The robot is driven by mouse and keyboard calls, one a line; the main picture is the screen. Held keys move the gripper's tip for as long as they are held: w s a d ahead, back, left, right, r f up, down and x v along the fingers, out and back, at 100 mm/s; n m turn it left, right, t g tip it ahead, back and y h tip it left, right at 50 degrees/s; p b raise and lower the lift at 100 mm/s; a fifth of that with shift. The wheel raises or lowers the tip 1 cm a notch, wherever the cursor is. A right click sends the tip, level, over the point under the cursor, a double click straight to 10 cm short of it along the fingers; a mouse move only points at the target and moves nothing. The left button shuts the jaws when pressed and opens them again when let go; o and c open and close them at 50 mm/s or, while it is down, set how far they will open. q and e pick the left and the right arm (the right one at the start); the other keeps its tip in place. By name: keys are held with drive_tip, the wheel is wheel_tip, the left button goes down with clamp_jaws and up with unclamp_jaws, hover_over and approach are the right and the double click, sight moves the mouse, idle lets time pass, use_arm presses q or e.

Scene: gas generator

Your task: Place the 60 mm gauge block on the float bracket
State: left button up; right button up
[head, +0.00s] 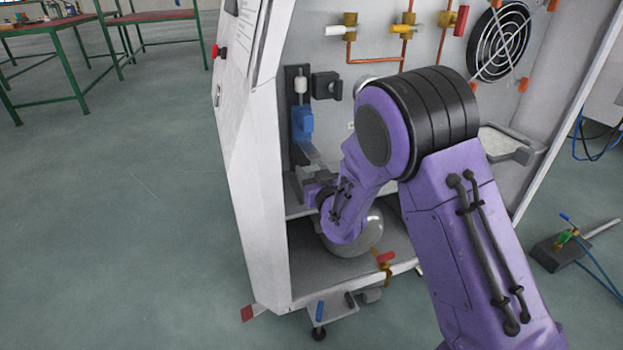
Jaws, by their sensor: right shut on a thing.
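My right arm reaches into the open cabinet, and its gripper (305,152) is at the inner left wall. A blue block (303,121), which looks like the gauge block, stands upright at the gripper's tips. The gripper is shut on it, though the fingers are small and partly hidden by my wrist. Just behind and above the block is a dark upright plate (291,82) with a white cylinder (300,86) on it, which looks like the float bracket. The block is in front of the plate's lower part; I cannot tell whether they touch. My left gripper is out of view.
A black clamp-like part (326,85) is just right of the plate. Copper pipes (374,60) with brass valves and a round fan grille (499,41) are on the back wall. A rounded metal vessel (367,238) sits below my wrist. The cabinet's white left side (249,160) borders the reach.

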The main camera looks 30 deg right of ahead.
drive_tip(key=shift+r, duration=0.1)
drive_tip(key=o, duration=1.2)
